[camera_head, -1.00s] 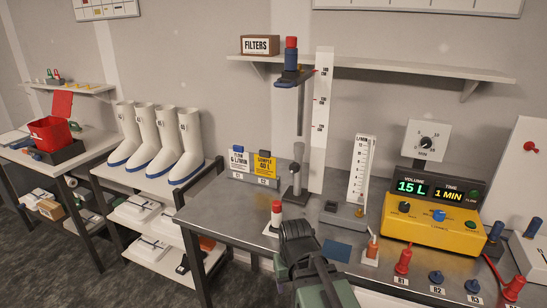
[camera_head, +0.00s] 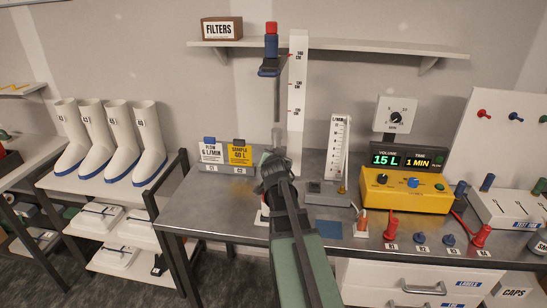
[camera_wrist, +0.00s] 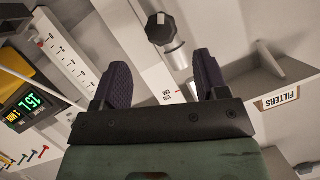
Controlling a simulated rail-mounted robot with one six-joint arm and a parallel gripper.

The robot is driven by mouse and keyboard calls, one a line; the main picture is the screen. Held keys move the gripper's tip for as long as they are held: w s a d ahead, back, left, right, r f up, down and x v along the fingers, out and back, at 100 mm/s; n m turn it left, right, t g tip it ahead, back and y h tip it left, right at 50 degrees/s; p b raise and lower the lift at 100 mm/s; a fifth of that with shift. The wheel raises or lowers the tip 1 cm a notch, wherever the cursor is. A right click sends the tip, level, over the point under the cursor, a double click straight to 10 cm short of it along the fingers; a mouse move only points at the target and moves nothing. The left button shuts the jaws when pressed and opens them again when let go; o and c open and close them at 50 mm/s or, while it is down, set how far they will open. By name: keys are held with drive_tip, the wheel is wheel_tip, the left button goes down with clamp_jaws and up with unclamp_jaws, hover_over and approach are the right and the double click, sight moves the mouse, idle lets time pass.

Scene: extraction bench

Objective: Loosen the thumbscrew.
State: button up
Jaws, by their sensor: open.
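The thumbscrew looks to be the ribbed black knob (camera_wrist: 160,29) on the metal pole (camera_wrist: 177,58) of the stand, at the top middle of the wrist view. A light mark shows on its face. My gripper (camera_wrist: 163,78) is open and empty, its two dark padded fingers apart. The knob lies beyond the fingertips, roughly in line with the gap, and nothing touches it. In the head view my gripper (camera_head: 273,168) is in front of the stand's lower pole and hides the knob. The upper pole (camera_head: 277,105) carries a holder with a red and blue piece (camera_head: 271,42).
A tall white scale (camera_head: 297,100) stands just right of the pole. A flowmeter (camera_head: 338,150) and a yellow pump (camera_head: 405,190) are farther right. Two sign cards (camera_head: 240,153) stand to the left. A shelf (camera_head: 350,50) with a FILTERS box (camera_head: 221,29) is above.

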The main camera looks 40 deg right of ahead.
drive_tip(key=b+x, duration=0.2)
drive_tip(key=x, duration=0.6)
drive_tip(key=shift+a, duration=0.1)
drive_tip(key=c, duration=0.9)
